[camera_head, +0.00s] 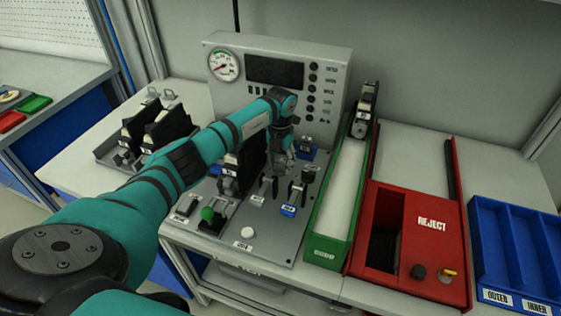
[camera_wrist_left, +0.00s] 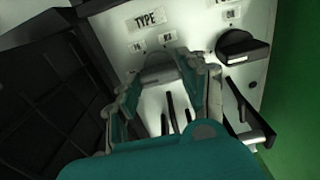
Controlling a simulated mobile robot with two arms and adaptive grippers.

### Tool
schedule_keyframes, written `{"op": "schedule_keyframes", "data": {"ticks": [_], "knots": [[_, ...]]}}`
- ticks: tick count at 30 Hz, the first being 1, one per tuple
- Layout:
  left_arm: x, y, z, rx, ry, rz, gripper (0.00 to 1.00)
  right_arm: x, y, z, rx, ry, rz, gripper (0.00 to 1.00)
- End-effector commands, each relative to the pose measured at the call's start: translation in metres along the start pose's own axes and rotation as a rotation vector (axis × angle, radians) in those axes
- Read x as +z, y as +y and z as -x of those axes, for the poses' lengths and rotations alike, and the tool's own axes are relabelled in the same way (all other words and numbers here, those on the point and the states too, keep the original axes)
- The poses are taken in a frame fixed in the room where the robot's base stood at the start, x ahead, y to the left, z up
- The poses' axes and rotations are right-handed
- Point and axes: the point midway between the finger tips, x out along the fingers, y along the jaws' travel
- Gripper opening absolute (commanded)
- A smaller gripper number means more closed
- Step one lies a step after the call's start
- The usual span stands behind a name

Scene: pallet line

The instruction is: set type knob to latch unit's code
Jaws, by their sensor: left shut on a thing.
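In the head view my left arm reaches over the test panel (camera_head: 262,225), and my left gripper (camera_head: 280,158) points down at its back part. In the left wrist view the gripper (camera_wrist_left: 165,95) is shut on the type knob (camera_wrist_left: 158,70), just below the TYPE label (camera_wrist_left: 147,19). The knob is mostly hidden between the fingers. Small code marks (camera_wrist_left: 167,37) sit above it, too blurred to read surely. A black unit (camera_head: 231,176) stands on the panel left of the gripper, partly behind my arm; I cannot read its code. My right gripper is not in view.
A second black knob (camera_wrist_left: 243,48) sits right of the gripper. A gauge console (camera_head: 277,70) stands behind. Right are a green-edged chute (camera_head: 325,249), a red reject bin (camera_head: 432,250) and a blue divided tray (camera_head: 478,225). More black units (camera_head: 167,128) stand at left.

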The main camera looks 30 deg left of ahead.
Motion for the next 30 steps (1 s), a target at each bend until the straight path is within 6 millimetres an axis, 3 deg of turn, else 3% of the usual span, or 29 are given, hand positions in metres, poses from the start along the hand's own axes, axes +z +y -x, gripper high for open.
{"op": "schedule_keyframes", "data": {"ticks": [1,3,14,30], "knots": [[0.000,0.000,0.000,0.000,-0.001,0.000,0.20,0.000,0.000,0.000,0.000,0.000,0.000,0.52],[0.000,0.000,0.000,0.000,-0.001,0.000,0.10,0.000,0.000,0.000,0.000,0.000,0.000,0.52],[0.001,0.001,-0.001,0.000,-0.002,-0.058,0.10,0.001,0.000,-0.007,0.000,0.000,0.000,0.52],[0.001,0.001,-0.003,0.001,-0.002,-0.498,0.10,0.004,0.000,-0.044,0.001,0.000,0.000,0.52]]}}
